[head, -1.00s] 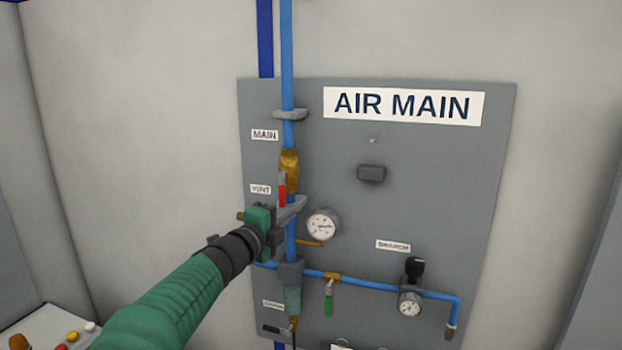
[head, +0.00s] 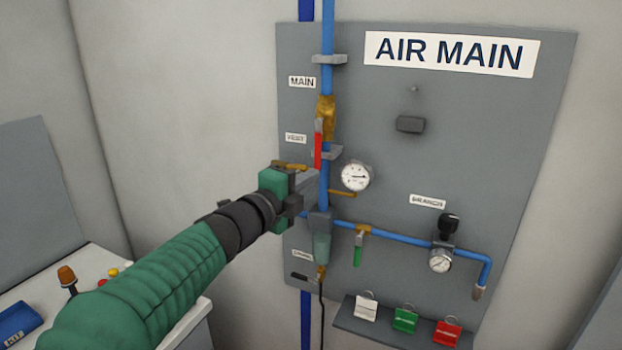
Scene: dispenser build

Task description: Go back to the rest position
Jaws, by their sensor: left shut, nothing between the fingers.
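My left gripper (head: 308,190) shows in the head view at the end of my green and black left arm. It is shut and empty, just in front of the left part of the AIR MAIN panel (head: 540,120). It is close to the blue pipe (head: 327,45), below the brass valve (head: 326,115) with the red lever (head: 318,150). The gripper hides part of the panel behind it; I cannot tell whether it touches anything. My right gripper is not in view.
A pressure gauge (head: 355,177) sits right of the gripper. A branch pipe (head: 400,238) with a green-handled valve (head: 358,248) and a second gauge (head: 440,261) runs below. White, green and red tags hang on a ledge (head: 385,335). A control box (head: 100,262) stands at lower left.

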